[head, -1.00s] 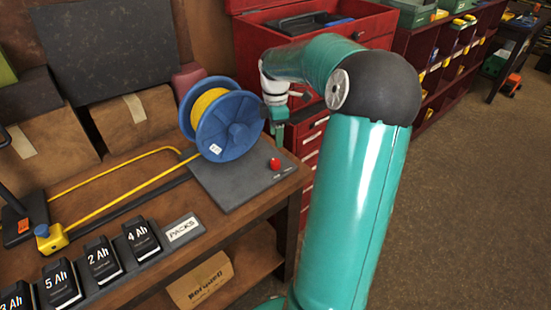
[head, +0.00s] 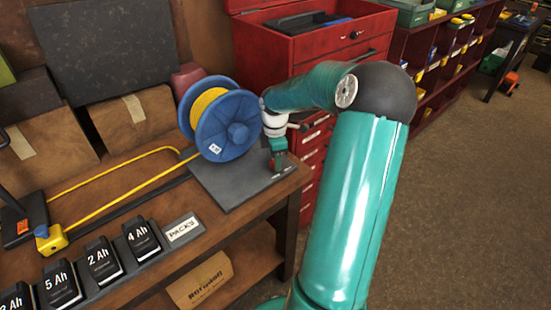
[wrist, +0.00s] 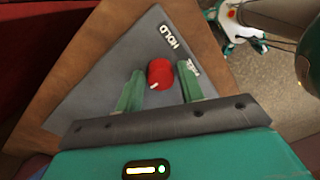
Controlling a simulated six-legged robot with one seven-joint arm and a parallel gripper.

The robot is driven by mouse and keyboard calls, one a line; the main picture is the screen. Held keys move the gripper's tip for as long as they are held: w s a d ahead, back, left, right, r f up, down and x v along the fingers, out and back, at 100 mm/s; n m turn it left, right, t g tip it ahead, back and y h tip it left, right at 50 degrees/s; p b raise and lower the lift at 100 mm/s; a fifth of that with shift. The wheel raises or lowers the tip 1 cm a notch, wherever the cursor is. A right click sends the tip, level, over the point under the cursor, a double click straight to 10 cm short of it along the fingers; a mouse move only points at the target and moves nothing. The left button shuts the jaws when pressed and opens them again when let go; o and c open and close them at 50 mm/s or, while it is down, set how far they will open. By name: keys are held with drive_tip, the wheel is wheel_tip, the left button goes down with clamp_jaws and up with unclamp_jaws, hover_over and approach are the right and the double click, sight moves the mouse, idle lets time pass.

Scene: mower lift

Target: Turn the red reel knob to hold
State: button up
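The red reel knob (wrist: 160,74) sits on the dark grey base plate (wrist: 108,72) of the reel, with a white pointer mark on its lower left side. My gripper (wrist: 158,88) is open, with one green finger on each side of the knob and gaps visible. In the head view my gripper (head: 277,160) points down over the plate and mostly hides the knob.
The blue reel (head: 228,125) with yellow line stands on the plate just left of my gripper. A yellow line (head: 130,188) runs across the wooden bench. Battery packs (head: 102,259) line the front edge. A red tool chest (head: 300,48) stands behind.

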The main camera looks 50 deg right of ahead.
drive_tip(key=c, duration=0.6)
drive_tip(key=shift+m, duration=0.4)
drive_tip(key=m, duration=0.3)
drive_tip(key=shift+m, duration=0.4)
drive_tip(key=m, duration=0.3)
drive_tip(key=shift+s+m, duration=0.1)
drive_tip(key=shift+m, duration=0.2)
drive_tip(key=m, duration=0.4)
drive_tip(key=shift+t, duration=0.3)
drive_tip(key=shift+m, duration=1.8)
drive_tip(key=o, duration=1)
